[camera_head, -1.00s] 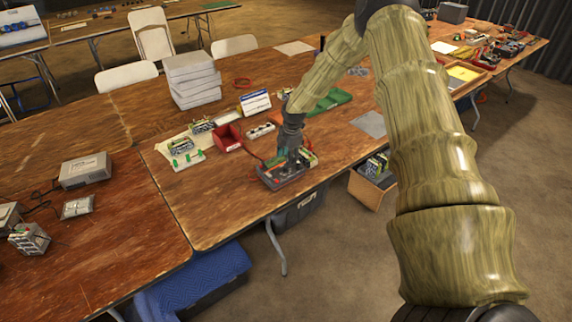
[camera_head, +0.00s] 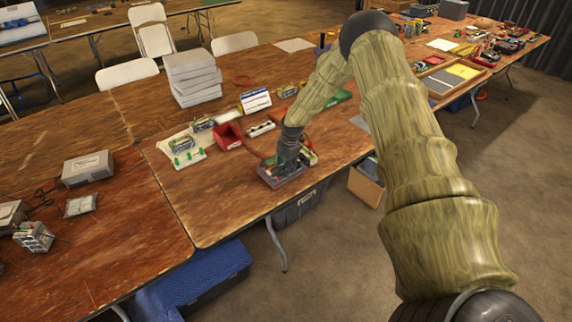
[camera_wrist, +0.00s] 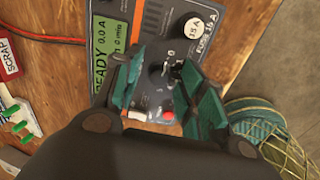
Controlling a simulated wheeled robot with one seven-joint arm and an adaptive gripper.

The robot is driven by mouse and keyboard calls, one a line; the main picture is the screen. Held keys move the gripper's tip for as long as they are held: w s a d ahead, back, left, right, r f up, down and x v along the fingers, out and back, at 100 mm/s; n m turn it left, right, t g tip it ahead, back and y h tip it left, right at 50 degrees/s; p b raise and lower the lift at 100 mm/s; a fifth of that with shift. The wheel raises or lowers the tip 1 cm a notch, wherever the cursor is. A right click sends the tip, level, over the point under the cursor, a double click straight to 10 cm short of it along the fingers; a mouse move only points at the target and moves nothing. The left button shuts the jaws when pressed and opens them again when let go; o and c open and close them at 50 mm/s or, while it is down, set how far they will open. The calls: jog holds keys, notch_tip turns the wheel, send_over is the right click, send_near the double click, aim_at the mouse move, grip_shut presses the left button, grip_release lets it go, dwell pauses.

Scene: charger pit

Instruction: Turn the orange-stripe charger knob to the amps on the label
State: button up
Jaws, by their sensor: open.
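The charger (camera_head: 281,176) is a dark grey box with orange edging near the front edge of the wooden table. In the wrist view its panel (camera_wrist: 150,15) shows a green display (camera_wrist: 106,42) reading READY 0.0 A and 0 min. A round white label reading 15 A (camera_wrist: 195,28) is at the panel's upper right, beside FUSE 15 A print. A dark knob (camera_wrist: 158,70) lies between my teal fingers. My gripper (camera_wrist: 160,82) is open over the panel, one finger on each side of the knob; I cannot tell whether they touch it. The knob's pointer is unclear.
A red bin (camera_head: 229,136) stands left of the charger, with a red SCRAP label (camera_wrist: 8,66) and green-pegged white strip (camera_wrist: 18,122) in the wrist view. A red cable (camera_wrist: 45,40) runs to the charger.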

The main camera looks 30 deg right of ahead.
jog(key=shift+c, duration=0.2)
grip_shut()
